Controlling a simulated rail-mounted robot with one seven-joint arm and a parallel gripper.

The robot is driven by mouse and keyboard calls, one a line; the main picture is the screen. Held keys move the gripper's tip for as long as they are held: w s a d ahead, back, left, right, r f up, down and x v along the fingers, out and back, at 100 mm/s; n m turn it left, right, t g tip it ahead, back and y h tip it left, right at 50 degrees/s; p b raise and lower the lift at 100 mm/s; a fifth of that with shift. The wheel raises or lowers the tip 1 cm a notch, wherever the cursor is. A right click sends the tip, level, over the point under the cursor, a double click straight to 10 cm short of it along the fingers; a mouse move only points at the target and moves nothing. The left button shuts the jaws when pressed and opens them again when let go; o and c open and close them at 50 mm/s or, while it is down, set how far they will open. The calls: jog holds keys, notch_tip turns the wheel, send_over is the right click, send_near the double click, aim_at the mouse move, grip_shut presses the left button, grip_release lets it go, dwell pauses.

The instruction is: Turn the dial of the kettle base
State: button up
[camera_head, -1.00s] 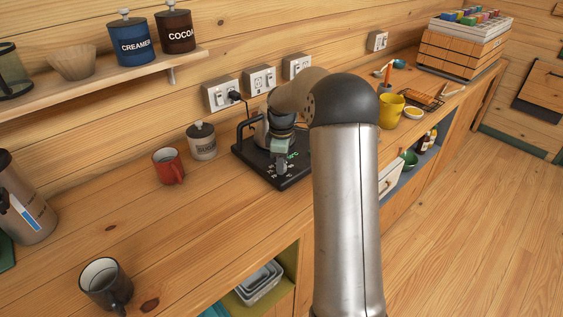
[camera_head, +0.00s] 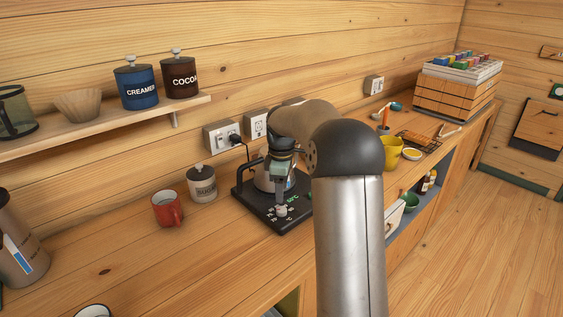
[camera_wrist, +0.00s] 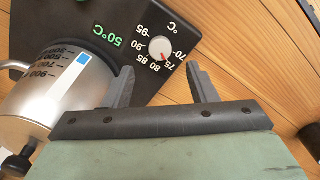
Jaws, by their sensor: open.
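The black kettle base (camera_head: 248,196) lies on the counter, with the steel kettle (camera_head: 262,178) on it, partly hidden by my arm. Its pale round dial (camera_head: 281,211) is on the front part. In the wrist view the dial (camera_wrist: 160,48) shows a red mark near 75, and the green display reads 50°C. My gripper (camera_wrist: 159,74) is open and empty. The dial appears just beyond the gap between its fingertips, with visible space on both sides. In the head view my gripper (camera_head: 279,176) is above and behind the dial, its fingers hard to make out.
A red mug (camera_head: 167,210) and a lidded jar (camera_head: 202,183) stand left of the base. A yellow cup (camera_head: 390,155) stands on the counter to the right. A shelf (camera_head: 105,120) with canisters hangs on the wall. A plug and cord sit at the wall outlet (camera_head: 221,137).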

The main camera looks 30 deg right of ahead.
notch_tip(320, 180, up, 11)
jog(key=shift+f, duration=0.15)
dwell(0.4)
